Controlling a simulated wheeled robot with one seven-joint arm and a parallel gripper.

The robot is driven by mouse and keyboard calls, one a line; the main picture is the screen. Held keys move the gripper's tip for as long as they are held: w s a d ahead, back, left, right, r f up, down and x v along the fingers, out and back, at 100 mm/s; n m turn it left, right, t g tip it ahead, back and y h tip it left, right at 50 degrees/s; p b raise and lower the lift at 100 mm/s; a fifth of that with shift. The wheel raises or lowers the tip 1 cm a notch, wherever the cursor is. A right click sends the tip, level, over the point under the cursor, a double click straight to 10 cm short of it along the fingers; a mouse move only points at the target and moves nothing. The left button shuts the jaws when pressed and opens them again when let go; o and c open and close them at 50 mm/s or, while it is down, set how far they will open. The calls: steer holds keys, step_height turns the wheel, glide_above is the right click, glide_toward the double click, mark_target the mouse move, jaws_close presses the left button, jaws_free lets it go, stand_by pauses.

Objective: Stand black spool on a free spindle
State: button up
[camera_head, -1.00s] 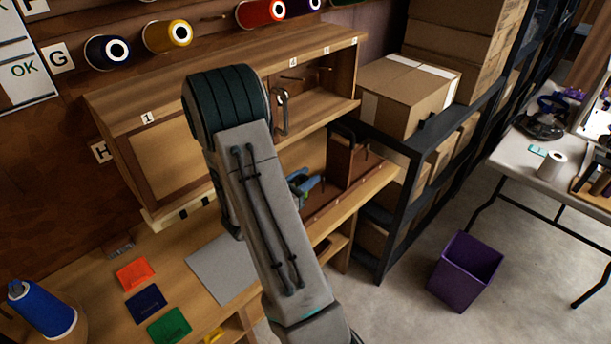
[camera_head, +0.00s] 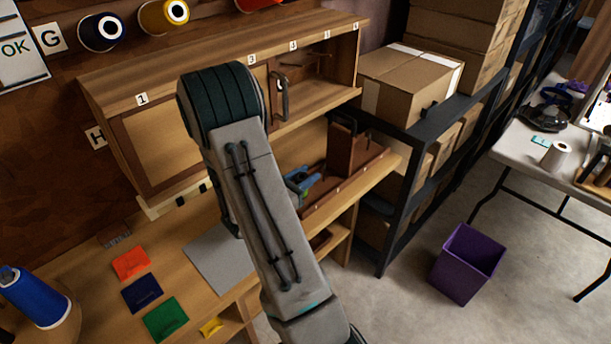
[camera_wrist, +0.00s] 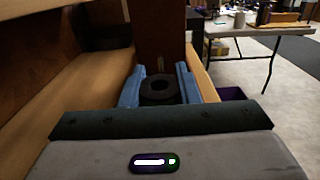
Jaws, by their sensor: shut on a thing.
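The black spool (camera_wrist: 160,90) shows in the wrist view between the two blue fingers of my gripper (camera_wrist: 160,88), its round top and centre hole facing up. My gripper is shut on it. In the head view my gripper (camera_head: 301,184) is partly hidden behind my arm, beside a brown wooden rack (camera_head: 345,188) with a tall upright board (camera_head: 353,150). The spool cannot be made out clearly there. I cannot tell which spindles are free.
A wooden cabinet (camera_head: 190,75) hangs above the bench. A blue cone spool (camera_head: 35,297) and coloured cards (camera_head: 143,293) are at the left. A black shelf (camera_head: 395,215) with cartons stands right of the rack. A purple bin (camera_head: 467,263) is on the floor.

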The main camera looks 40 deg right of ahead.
steer(key=shift+f, duration=0.25)
steer(key=shift+f+b, duration=0.15)
steer(key=shift+b, duration=0.15)
steer(key=o, duration=1)
steer(key=a, duration=0.9)
steer(key=s+a, duration=0.1)
steer(key=a, duration=0.3)
steer(key=shift+a+b, duration=0.35)
steer(key=shift+a, duration=0.05)
